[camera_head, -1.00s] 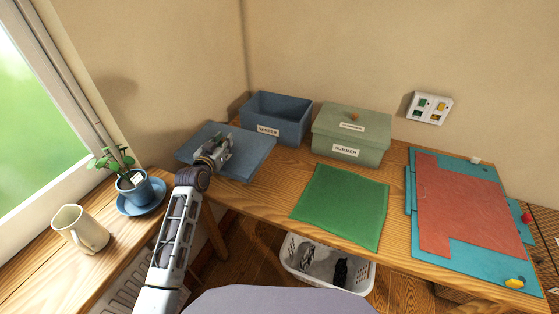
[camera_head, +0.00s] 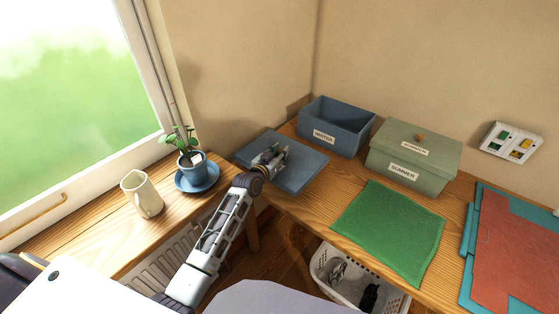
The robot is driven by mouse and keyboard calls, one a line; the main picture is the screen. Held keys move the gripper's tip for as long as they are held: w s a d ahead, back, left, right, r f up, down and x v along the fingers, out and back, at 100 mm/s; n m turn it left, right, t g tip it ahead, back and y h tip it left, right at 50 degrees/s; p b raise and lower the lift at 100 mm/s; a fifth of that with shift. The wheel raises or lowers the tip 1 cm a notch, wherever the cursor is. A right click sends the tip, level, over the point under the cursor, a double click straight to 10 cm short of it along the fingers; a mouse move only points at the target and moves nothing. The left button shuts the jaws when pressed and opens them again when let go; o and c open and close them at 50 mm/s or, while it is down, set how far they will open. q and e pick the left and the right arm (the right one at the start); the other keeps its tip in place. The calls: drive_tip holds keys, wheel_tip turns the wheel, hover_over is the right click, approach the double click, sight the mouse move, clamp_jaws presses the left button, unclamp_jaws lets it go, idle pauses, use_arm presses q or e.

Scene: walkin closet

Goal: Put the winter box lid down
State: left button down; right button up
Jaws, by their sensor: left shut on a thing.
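The winter box (camera_head: 336,128) is an open blue box with a WINTER label, standing at the back of the wooden table near the corner. Its flat blue lid (camera_head: 302,171) lies level in front and to the left of the box, at the table's left end; I cannot tell whether it touches the table. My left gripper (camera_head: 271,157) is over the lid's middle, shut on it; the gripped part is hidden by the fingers. My right gripper is out of view.
A lidded green SUMMER box (camera_head: 414,158) stands right of the winter box. A green cloth (camera_head: 389,229) lies in front. A potted plant (camera_head: 192,163) on a blue saucer and a cream jug (camera_head: 142,194) stand on the sill at left. A white basket (camera_head: 352,283) is below the table.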

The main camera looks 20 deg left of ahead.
use_arm(q)
drive_tip(key=shift+f, duration=1.85)
drive_tip(key=shift+f+b, duration=0.2)
drive_tip(key=shift+b, duration=0.1)
drive_tip(key=shift+f, duration=0.2)
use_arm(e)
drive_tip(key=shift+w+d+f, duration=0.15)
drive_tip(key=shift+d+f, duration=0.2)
use_arm(q)
drive_tip(key=shift+s+f, duration=0.1)
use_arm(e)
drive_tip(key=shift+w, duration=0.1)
